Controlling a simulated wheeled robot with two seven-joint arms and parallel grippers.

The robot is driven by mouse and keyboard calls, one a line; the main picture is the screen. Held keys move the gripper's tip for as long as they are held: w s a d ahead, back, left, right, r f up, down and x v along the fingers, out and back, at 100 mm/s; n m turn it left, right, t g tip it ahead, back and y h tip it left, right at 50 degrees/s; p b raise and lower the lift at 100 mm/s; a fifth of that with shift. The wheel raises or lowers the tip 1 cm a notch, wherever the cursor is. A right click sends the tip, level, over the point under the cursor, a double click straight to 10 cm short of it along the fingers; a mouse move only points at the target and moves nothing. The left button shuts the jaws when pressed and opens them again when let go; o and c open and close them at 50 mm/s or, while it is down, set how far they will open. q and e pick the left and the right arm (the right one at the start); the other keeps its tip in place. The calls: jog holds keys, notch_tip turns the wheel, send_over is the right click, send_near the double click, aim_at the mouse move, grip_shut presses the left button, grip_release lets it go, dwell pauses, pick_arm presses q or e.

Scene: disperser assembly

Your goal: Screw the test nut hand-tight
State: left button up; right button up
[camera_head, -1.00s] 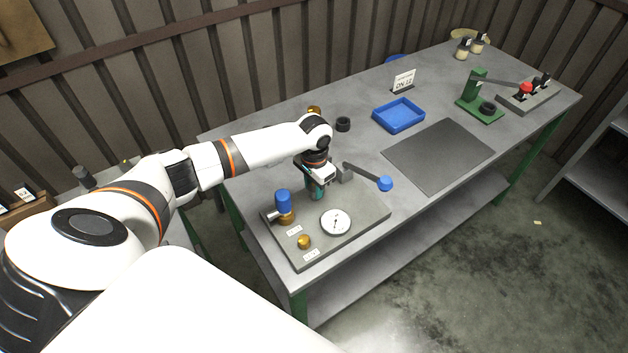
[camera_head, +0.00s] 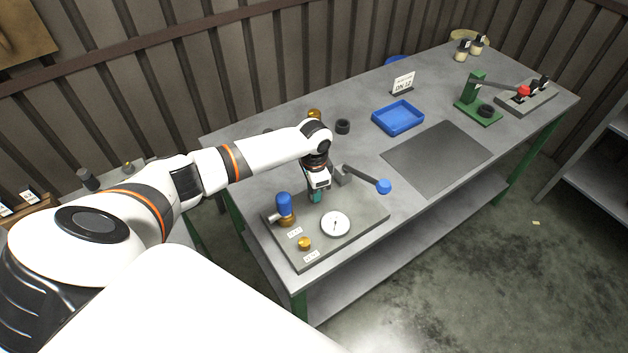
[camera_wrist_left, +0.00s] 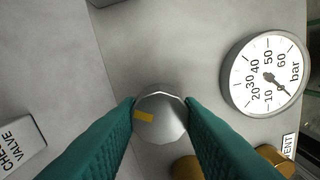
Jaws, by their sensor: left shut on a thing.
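The test nut (camera_wrist_left: 160,113) is a pale grey, many-sided cap with a yellow mark on its top, seen in the left wrist view. My left gripper (camera_head: 317,196) is over the grey test plate (camera_head: 352,230), pointing down. In the left wrist view its teal fingers (camera_wrist_left: 162,118) are shut on the nut, one on each side. The fingers hide the nut in the head view, and its thread is not visible. My right gripper is in neither view.
A pressure gauge (camera_head: 335,223), a blue-topped valve (camera_head: 284,205) and a brass knob (camera_head: 304,243) stand close by on the plate. A blue-knobbed lever (camera_head: 383,186) sticks out right of my gripper. A blue tray (camera_head: 398,117) and dark mat (camera_head: 437,156) lie farther right.

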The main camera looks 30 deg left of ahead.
pick_arm(q)
jog(key=shift+w, duration=0.1)
jog(key=o, duration=1)
jog(key=shift+r, duration=0.15)
notch_tip(320, 180, up, 12)
jog(key=b, duration=0.3)
jog(key=shift+f, duration=0.2)
